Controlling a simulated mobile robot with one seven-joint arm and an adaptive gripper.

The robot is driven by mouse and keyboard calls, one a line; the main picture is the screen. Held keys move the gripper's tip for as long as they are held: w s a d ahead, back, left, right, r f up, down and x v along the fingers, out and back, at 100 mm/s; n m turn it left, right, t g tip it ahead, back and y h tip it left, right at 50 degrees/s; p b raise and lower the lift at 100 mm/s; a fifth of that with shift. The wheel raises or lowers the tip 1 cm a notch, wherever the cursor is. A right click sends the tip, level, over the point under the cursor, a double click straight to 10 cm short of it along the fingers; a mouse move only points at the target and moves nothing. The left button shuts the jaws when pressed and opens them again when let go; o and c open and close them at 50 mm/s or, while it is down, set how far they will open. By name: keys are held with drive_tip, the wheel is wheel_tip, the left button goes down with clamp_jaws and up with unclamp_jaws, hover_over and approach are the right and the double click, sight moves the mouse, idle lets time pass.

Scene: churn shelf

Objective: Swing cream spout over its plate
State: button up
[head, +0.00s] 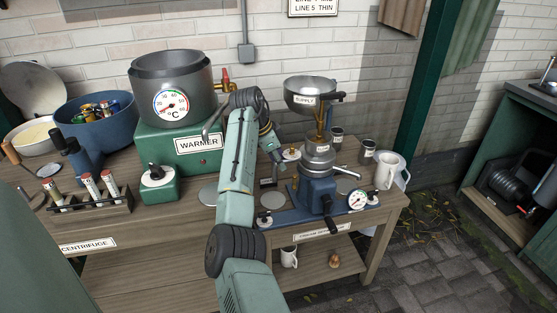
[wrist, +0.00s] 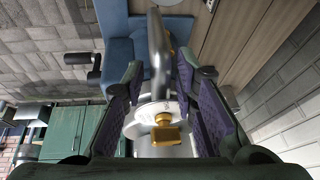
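The blue separator (head: 317,190) stands on the bench with a metal bowl marked SUPPLY (head: 312,92) above it. My gripper (head: 274,158) is just left of the separator's metal top. In the wrist view my gripper (wrist: 160,92) is open, its purple-padded fingers on either side of a grey metal spout (wrist: 158,50). Gaps show beside the spout, and I cannot tell whether either finger touches it. A brass knob (wrist: 165,131) on a pale round part lies below the spout in that view. A flat grey plate (head: 208,196) lies left of the separator, and another plate (head: 345,185) lies right. Which is the cream plate is unclear.
The green warmer (head: 180,145) with its metal pot (head: 172,85) and tap stands behind my arm. A tube rack (head: 90,205) is at left. A white jug (head: 386,170), dark cups (head: 367,151) and a dial gauge (head: 357,199) are at right.

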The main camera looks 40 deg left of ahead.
drive_tip(key=shift+o, duration=0.8)
wheel_tip(320, 180, up, 10)
drive_tip(key=shift+c, duration=0.2)
